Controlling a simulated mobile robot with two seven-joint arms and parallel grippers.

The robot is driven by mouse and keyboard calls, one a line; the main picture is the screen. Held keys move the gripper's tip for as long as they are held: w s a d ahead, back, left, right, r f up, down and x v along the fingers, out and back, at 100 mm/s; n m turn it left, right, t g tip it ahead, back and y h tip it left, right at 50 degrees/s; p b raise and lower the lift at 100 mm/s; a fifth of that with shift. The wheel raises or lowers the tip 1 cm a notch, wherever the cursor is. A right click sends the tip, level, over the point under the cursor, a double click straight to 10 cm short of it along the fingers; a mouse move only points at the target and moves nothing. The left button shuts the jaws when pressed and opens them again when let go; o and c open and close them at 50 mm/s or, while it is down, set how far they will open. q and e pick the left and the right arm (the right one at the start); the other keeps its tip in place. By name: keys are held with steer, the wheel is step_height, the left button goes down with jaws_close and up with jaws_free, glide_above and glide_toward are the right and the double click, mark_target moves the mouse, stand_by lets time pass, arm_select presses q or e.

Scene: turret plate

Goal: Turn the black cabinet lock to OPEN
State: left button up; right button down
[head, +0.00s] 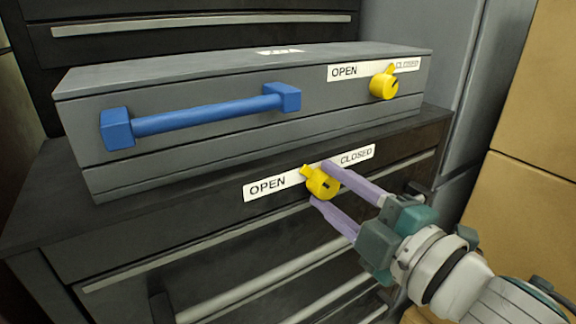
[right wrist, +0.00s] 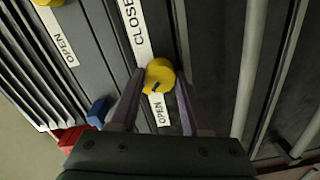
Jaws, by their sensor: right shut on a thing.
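The black cabinet lock is a yellow round knob (head: 322,184) on the front of the black cabinet, over a white label (head: 262,186) reading OPEN at left and CLOSED at right. Its small pointer tilts up and left, toward the OPEN side. My right gripper (head: 322,183) reaches in from the lower right, its purple fingers shut on the knob, one above and one below. In the right wrist view the knob (right wrist: 160,75) sits between the fingertips, its pointer toward the OPEN end. My left gripper is not in view.
A grey box (head: 220,150) with a blue handle (head: 210,115) sits on the black cabinet (head: 120,245). It has its own yellow knob (head: 383,87), pointing toward CLOSED. Metal drawer handles run below the lock. Cardboard boxes (head: 525,200) stand at right.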

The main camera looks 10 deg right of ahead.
stand_by(0.3)
steer(key=shift+c, duration=1.8)
jaws_free()
steer(key=shift+s+d, duration=0.15)
steer(key=shift+s, duration=0.2)
steer(key=p+v, duration=0.2)
steer(key=v, duration=0.7)
